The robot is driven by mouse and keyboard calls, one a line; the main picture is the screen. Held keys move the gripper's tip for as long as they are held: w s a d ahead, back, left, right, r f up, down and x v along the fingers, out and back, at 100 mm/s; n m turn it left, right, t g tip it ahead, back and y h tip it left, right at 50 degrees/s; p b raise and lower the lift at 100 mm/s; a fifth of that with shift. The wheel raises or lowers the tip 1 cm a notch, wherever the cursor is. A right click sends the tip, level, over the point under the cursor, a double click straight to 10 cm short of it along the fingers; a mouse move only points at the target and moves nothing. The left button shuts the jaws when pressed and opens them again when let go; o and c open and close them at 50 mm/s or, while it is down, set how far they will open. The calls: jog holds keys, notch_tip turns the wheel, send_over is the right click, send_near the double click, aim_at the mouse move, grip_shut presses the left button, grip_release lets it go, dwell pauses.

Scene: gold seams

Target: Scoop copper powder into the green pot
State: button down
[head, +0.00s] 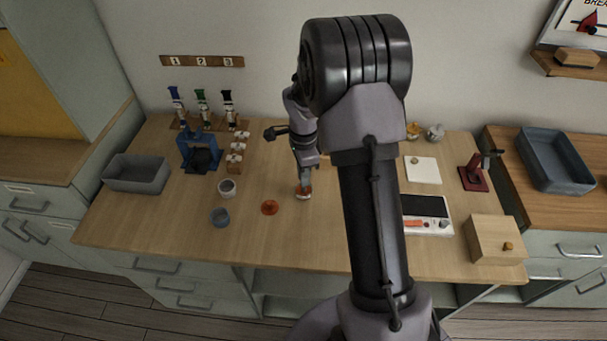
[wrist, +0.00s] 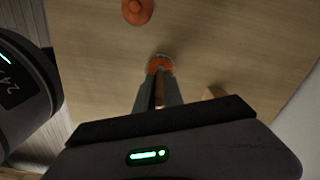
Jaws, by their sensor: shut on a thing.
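My gripper (head: 303,188) points down at the middle of the table, its fingers close together. In the wrist view the fingertips (wrist: 158,98) are at a small round orange-filled dish with a pale rim (wrist: 159,64). A narrow brownish thing shows between the fingers; I cannot tell whether it is a scoop handle. The dish also shows in the head view (head: 303,195). An orange lid-like disc with a knob (head: 269,208) lies to its left, also in the wrist view (wrist: 138,10). I see no clearly green pot. A pale cup (head: 227,188) and a blue-grey cup (head: 220,217) stand further left.
A grey bin (head: 138,174), a blue stand (head: 199,152) and a rack of several small white-topped items (head: 237,151) are on the left. A scale (head: 427,222), a white tile (head: 423,170) and a wooden box (head: 494,240) are on the right. The front middle is clear.

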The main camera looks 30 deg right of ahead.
dwell(0.3)
notch_tip(320, 180, up, 7)
jog(key=p, duration=0.5)
jog(key=shift+r, duration=0.1)
dwell(0.4)
